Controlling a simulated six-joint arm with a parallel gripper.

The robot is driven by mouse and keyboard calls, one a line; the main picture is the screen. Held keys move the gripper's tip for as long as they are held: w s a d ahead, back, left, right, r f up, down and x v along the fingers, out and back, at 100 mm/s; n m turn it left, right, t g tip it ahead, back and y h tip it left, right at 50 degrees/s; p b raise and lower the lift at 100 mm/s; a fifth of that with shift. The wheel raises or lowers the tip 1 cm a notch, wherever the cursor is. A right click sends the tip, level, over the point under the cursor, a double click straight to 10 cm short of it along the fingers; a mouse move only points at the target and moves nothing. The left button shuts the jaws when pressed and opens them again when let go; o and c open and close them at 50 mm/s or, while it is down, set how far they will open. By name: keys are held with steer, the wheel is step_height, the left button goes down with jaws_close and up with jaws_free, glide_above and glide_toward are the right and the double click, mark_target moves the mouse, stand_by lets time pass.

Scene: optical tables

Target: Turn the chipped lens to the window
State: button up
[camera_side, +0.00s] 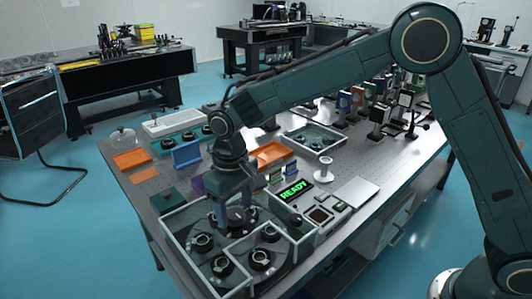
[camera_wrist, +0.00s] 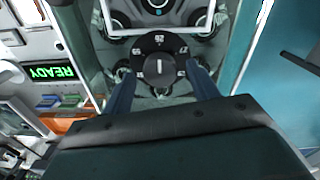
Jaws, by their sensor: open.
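A glass-walled case with pale edges (camera_side: 172,243) stands at the table's near corner. In it several dark round lens mounts (camera_side: 260,259) sit around a black knob with white marks (camera_wrist: 160,66). A white-edged bay shows beyond the knob in the wrist view, with a lens (camera_wrist: 155,4) inside it; I cannot tell if this is the window. No chip is clear on any lens. My gripper (camera_side: 235,213) points down over the knob, open, one finger on each side. It also shows in the wrist view (camera_wrist: 160,75); contact cannot be told.
A green READY display (camera_side: 294,191) lies right of the case, near a white spool (camera_side: 325,170) and a flat pale panel (camera_side: 356,192). Orange trays (camera_side: 271,154) and a blue stand (camera_side: 187,154) are behind. The case walls rise around the gripper.

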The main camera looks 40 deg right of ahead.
steer(key=shift+f, duration=0.5)
jaws_close()
